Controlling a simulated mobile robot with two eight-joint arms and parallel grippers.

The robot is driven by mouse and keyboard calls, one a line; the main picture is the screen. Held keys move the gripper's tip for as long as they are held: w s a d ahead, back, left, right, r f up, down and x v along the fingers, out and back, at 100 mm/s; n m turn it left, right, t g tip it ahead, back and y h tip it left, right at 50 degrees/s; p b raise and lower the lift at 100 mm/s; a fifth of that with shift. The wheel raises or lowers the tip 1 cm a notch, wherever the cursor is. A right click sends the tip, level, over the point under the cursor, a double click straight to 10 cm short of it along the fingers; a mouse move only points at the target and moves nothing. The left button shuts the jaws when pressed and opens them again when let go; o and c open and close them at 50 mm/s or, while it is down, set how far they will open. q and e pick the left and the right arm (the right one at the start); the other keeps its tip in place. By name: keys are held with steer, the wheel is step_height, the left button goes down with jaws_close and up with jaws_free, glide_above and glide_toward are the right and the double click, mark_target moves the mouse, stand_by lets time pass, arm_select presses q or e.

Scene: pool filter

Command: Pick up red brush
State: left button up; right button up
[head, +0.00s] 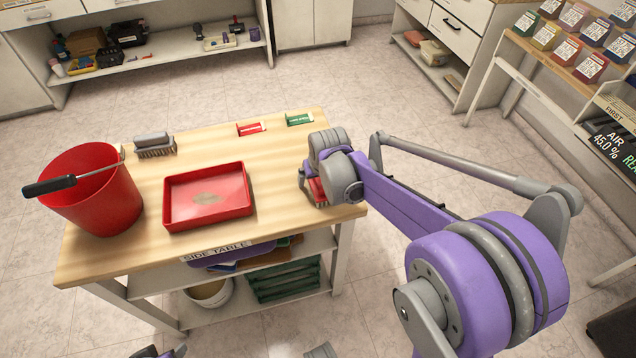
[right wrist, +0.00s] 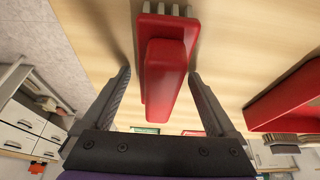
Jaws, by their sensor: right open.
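The red brush (right wrist: 166,70) stands between the two dark fingers of my right gripper (right wrist: 160,78) in the right wrist view. Gaps show on both sides of its red handle, and pale bristles show at its top end. In the head view the brush (head: 318,191) is at the right end of the side table, mostly hidden under my right gripper (head: 317,183), which points down over it. My right gripper is open. Small dark parts at the bottom edge of the head view may belong to my left arm, but its jaws cannot be made out.
The wooden side table (head: 280,215) holds a red tray (head: 207,198), a red bucket (head: 100,205) with a black-handled tool (head: 50,186) across it, and a grey brush (head: 155,145). Red (head: 251,129) and green (head: 299,119) cards stand at its back edge. Bare tabletop separates tray and gripper.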

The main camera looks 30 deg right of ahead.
jaws_close()
stand_by(0.3)
step_height(320, 180, up, 10)
steer(key=shift+r+p, duration=0.1)
steer(key=shift+p, duration=0.7)
